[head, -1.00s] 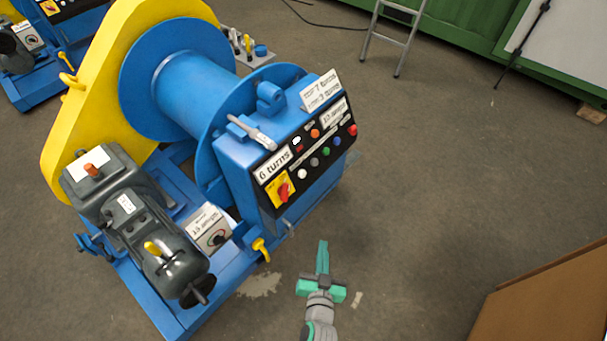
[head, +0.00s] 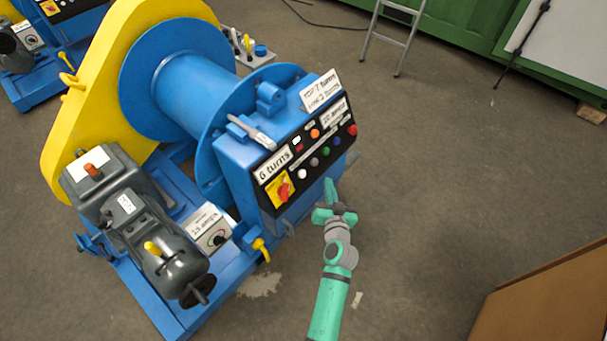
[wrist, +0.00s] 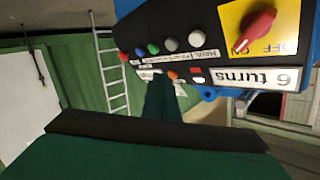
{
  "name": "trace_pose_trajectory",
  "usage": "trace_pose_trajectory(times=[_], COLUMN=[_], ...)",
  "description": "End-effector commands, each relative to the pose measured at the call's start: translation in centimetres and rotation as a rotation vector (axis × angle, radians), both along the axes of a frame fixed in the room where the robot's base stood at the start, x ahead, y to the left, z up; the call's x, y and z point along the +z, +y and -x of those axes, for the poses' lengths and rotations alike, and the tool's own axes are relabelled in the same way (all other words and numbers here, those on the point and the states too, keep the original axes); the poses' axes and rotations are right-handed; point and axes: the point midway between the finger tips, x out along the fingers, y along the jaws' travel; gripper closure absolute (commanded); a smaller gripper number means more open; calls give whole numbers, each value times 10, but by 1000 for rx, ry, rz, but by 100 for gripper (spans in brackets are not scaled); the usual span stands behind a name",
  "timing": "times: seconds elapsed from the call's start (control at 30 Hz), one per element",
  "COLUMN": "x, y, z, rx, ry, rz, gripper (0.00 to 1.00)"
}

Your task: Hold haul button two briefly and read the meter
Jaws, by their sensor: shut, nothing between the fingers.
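The black control panel (head: 308,157) on the blue winch has a row of buttons: white (head: 302,174), grey (head: 313,162), green (head: 325,152), blue (head: 337,141) and red (head: 351,130). The wrist view shows the row upside down, with a partly readable "HAUL" label strip (wrist: 198,54). I cannot tell which is button two. A "6 turns" plate (head: 273,164) and a red switch on yellow (head: 282,190) sit at the panel's left. A dial box (head: 210,232) with an amps label sits lower left. My gripper (head: 331,185) is shut and empty, below the button row and apparently apart from it.
The blue drum (head: 190,90) and yellow guard (head: 100,90) stand behind the panel. A grey motor (head: 175,268) and yellow-handled lever (head: 261,249) are at lower left. A brown board edge (head: 545,300) is at lower right. Floor right of the winch is clear.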

Motion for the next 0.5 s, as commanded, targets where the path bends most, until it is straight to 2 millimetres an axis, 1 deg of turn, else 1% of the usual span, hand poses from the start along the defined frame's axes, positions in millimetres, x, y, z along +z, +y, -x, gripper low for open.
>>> trace_pose_trajectory(times=[0.17,0.27,0.5], x=[-2,-7,-20], y=[4,10,32], z=[-3,-7,-23], rx=[0,0,2], ry=[0,2,2], rz=[0,-1,0], gripper=[100,100,100])
